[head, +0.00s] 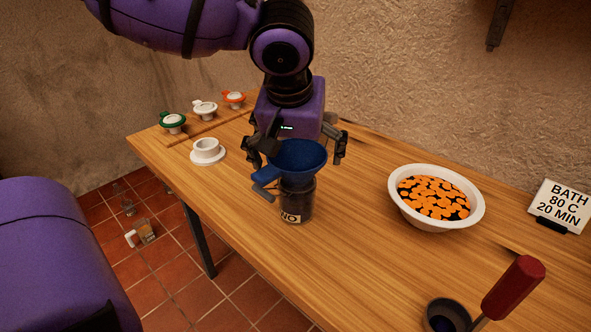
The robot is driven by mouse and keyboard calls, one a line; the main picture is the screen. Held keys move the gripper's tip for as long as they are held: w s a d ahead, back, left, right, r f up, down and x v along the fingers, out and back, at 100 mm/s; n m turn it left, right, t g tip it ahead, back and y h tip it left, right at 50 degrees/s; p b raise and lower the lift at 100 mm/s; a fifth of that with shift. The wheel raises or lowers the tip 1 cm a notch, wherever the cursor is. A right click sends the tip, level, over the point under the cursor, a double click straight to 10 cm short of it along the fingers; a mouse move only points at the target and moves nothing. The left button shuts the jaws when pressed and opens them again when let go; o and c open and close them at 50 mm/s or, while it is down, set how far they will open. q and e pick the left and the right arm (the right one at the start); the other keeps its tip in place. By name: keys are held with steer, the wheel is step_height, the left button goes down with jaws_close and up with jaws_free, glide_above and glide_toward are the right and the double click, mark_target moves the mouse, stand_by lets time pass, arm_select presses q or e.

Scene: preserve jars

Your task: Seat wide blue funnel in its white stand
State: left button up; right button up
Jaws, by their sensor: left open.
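The wide blue funnel (297,158) sits in the mouth of a dark glass jar (297,204) near the table's front edge. A label partly reading "NO" shows on the jar. The funnel's blue handle tab points left. The white stand (207,151), a low ring on a round base, is empty and stands to the left of the jar. My left gripper (304,152) is over the funnel, open, with one finger on each side of its rim. I cannot tell whether the fingers touch it. My right gripper is not in view.
Green (173,122), white (205,109) and orange (234,99) clip-like lids stand by a wooden strip at the back left. A white bowl (398,206) of orange slices is right of the jar. A bath sign (560,203) and a red-handled tool (514,288) are farther right.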

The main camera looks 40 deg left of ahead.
arm_select(q)
steer(key=c, duration=1.3)
steer(key=shift+o, duration=0.2)
steer(key=shift+r, duration=0.15)
